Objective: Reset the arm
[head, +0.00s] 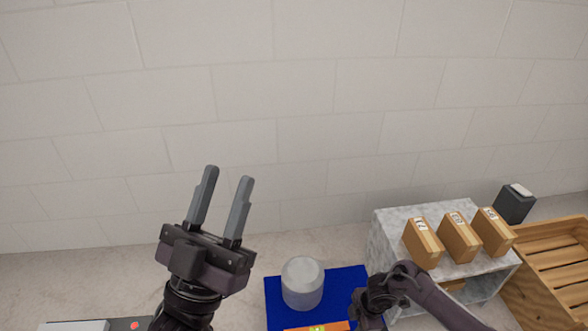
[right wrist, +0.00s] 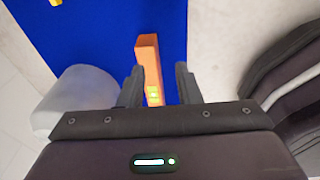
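My left gripper (head: 228,206) is raised in front of the wall in the head view, fingers pointing up, open and empty. My right arm comes in from the lower right, low over the blue mat's right edge. In the right wrist view my right gripper (right wrist: 157,85) has its fingers apart, with an orange block (right wrist: 148,62) showing between and beyond them. I cannot tell whether the fingers touch it. The orange block also shows at the bottom of the head view (head: 300,329).
A whitish cylinder (head: 302,284) stands on the blue mat (head: 348,280). A grey stone-like shelf (head: 390,236) with three cardboard boxes (head: 458,238) on top stands at right. Beside it are a dark box (head: 514,204) and a wooden crate (head: 545,290). A flat device (head: 128,324) lies lower left.

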